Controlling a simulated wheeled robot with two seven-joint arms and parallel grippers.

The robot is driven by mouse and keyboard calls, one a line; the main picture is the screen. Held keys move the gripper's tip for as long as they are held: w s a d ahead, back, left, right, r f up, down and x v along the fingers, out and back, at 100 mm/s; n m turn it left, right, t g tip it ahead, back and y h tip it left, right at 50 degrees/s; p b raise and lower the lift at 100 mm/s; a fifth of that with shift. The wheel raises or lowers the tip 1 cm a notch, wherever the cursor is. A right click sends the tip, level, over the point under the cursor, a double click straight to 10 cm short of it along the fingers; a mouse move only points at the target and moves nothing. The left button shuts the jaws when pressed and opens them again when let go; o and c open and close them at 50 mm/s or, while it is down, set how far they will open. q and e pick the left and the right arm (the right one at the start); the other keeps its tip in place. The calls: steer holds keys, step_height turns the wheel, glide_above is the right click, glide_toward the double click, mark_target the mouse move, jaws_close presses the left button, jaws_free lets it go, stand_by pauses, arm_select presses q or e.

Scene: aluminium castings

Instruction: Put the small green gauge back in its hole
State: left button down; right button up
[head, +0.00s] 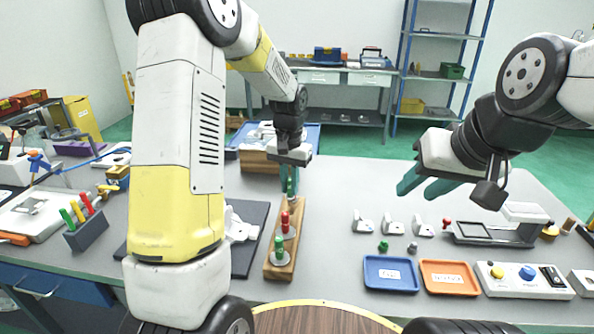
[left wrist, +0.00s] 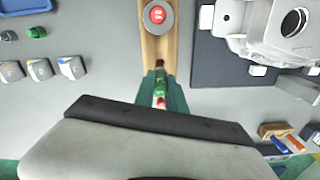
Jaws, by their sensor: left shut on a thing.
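My left gripper (head: 290,170) is shut on the small green gauge (left wrist: 159,88), a slim green piece with a reddish end. In the head view the gauge (head: 291,186) hangs below the fingers, over the far end of the wooden gauge block (head: 273,271). Whether its tip touches the block I cannot tell; the hole there is not clearly visible. My right gripper (head: 425,188) is open and empty above the table at right.
Left of the block lies a dark mat (head: 252,215) with a pale casting (head: 240,229). To the right are small grey-white parts (head: 393,225), a blue tray (head: 391,288), an orange tray (head: 449,291) and a button panel (head: 508,289). The table between block and small parts is clear.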

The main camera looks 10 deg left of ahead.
mark_target(290, 196)
arm_select(q)
steer(key=shift+f, duration=0.9)
steer(key=shift+f, duration=2)
stand_by(0.5)
steer(key=c, duration=1.3)
jaws_free()
step_height(290, 196, up, 8)
steer(key=shift+f, duration=0.2)
steer(key=shift+r, duration=0.1)
